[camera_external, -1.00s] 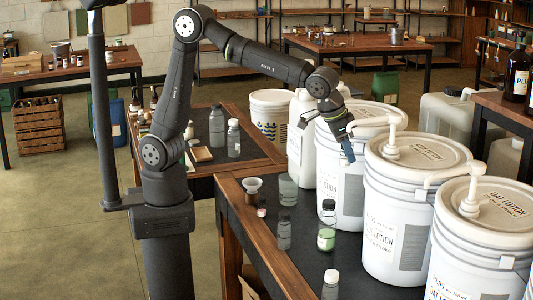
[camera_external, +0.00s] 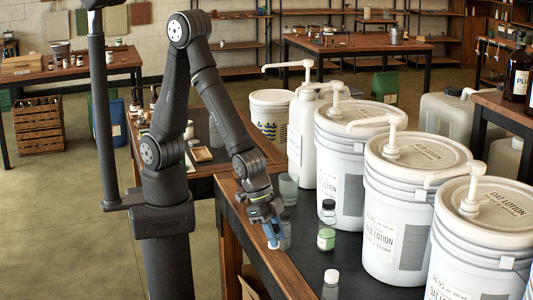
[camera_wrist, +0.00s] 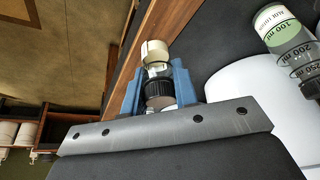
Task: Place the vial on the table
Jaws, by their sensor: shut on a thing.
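My gripper (camera_external: 270,232) is low over the near left part of the dark-topped table (camera_external: 303,268), close to its wooden edge. In the wrist view, its blue fingers (camera_wrist: 160,88) are shut on a small vial (camera_wrist: 157,70) with a black cap and a cream-coloured far end. In the external view, a pale end of the vial (camera_external: 273,243) shows at the fingertips. I cannot tell whether it touches the table top.
Large white pump buckets (camera_external: 397,230) line the right side. Bare tabletop lies between the bottles.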

